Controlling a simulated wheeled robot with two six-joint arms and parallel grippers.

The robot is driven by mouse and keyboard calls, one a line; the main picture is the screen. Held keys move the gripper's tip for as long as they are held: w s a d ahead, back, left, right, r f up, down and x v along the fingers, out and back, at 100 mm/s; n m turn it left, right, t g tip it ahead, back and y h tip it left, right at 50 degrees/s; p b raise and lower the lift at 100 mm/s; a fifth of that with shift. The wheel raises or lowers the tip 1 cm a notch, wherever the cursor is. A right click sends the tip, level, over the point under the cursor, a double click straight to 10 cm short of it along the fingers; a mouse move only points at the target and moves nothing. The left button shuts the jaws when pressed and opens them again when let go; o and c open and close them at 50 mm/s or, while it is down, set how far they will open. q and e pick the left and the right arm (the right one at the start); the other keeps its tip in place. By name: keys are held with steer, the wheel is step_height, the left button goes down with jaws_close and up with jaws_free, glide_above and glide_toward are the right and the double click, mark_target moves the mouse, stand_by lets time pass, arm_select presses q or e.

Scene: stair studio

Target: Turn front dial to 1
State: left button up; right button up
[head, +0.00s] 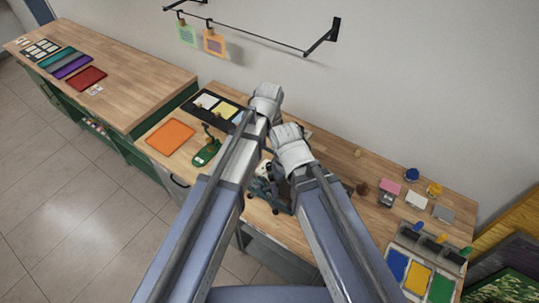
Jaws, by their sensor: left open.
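A dark grey-green device (268,192) with dark knob-like parts stands near the front edge of the middle workbench. My two forearms partly cover it, and I cannot make out a front dial or its setting. My left arm reaches over the bench from the left. My left gripper (264,170) is open, seen only in part between the forearms, close to the device. I cannot tell whether it touches the device. My right arm reaches in beside it, and its gripper is hidden behind the arm.
An orange mat (170,136), a green-based stand (206,153) and a black tray (215,105) lie left of my arms. Small pots, pads and a grey bin rack (428,242) are at the right. Another bench (120,75) stands at the left.

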mark_target(270, 163)
arm_select(q)
steer(key=shift+d+f+b, duration=0.1)
steer(key=shift+f+b, duration=0.15)
steer(key=shift+b, duration=0.05)
step_height(270, 163, down, 7)
steer(key=b, duration=0.7)
steer(key=shift+f, duration=0.2)
steer(key=shift+c, duration=0.4)
jaws_close()
